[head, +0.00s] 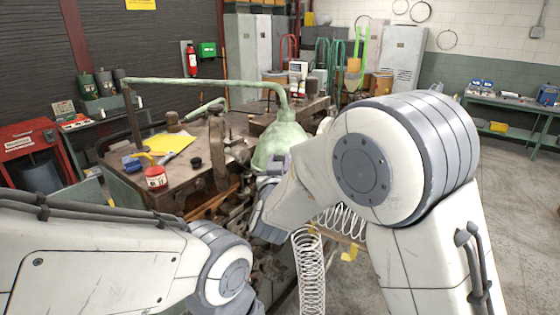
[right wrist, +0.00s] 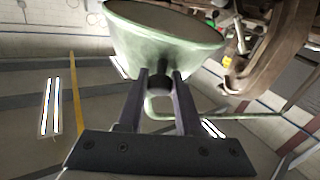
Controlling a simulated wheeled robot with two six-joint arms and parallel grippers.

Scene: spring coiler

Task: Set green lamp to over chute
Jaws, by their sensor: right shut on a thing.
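The green lamp (head: 280,147) has a bell-shaped shade on a long green arm (head: 205,82) that reaches in from a post on the left of the bench. My right gripper (head: 277,166) is at the shade, partly hidden by my own wrist. In the right wrist view, the shade (right wrist: 165,42) is close, and my right gripper (right wrist: 160,82) is shut with its fingers either side of a dark knob (right wrist: 159,70) on the lamp. My left arm comes in from the left, but its gripper does not show. I cannot clearly make out the chute; my right arm covers part of that area.
White coiled springs (head: 309,268) hang and lie below my right wrist. The bench (head: 122,172) holds a red can (head: 155,177), a yellow sheet (head: 168,144) and rusty machine parts close to the lamp. Open floor (head: 515,210) lies to the right.

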